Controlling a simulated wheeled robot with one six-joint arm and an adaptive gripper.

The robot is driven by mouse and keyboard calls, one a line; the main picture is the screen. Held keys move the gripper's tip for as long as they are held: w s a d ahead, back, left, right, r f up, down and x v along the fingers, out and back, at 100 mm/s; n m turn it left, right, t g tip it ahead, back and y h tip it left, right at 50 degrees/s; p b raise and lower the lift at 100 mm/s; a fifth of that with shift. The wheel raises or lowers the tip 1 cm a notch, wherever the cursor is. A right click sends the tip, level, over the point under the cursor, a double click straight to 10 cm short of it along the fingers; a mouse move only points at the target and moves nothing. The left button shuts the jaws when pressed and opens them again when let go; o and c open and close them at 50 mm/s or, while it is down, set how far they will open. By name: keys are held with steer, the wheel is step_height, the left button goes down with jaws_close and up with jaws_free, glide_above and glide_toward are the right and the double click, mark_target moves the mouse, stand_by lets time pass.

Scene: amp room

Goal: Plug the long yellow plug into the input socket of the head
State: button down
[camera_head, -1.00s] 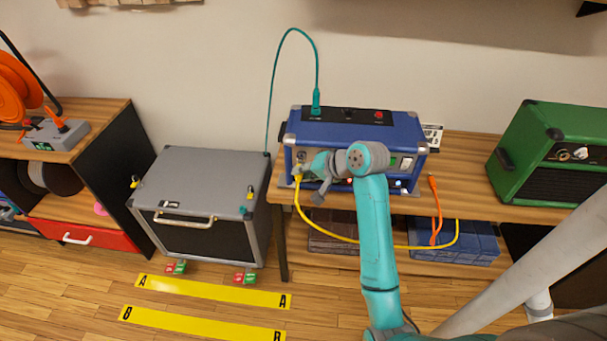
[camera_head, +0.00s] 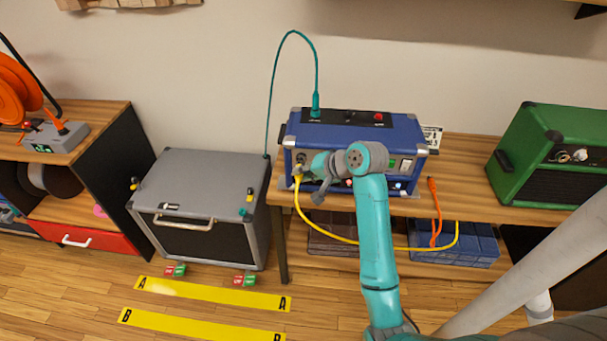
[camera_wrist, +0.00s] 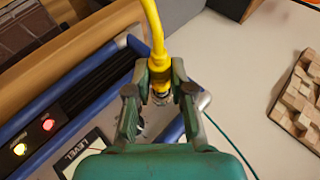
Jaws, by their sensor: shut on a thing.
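The blue head (camera_head: 350,135) stands on the wooden bench, its front panel facing me. My gripper (camera_head: 303,169) is at the left end of that panel. In the wrist view my gripper (camera_wrist: 158,92) is shut on the yellow plug (camera_wrist: 160,75), whose cable (camera_wrist: 153,25) leads away from the head. The plug's metal end lies between the fingers, close to the panel's corner. The input socket is hidden behind the gripper and plug, so I cannot tell whether the plug is in it. The yellow cable (camera_head: 330,236) hangs in a loop below the bench edge.
A teal cable (camera_head: 316,75) rises from the head's top. An orange cable (camera_head: 436,205) hangs over the bench (camera_head: 465,180) front at the right. A grey speaker cabinet (camera_head: 205,170) stands left, and a green amp (camera_head: 550,150) sits right.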

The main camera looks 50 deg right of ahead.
steer(key=shift+w+d, duration=0.15)
steer(key=shift+d, duration=0.05)
stand_by(0.6)
steer(key=c, duration=0.9)
jaws_free()
steer(key=shift+c, duration=0.2)
steer(key=v, duration=1.2)
steer(key=shift+a+f, duration=0.1)
steer(key=shift+a, duration=0.05)
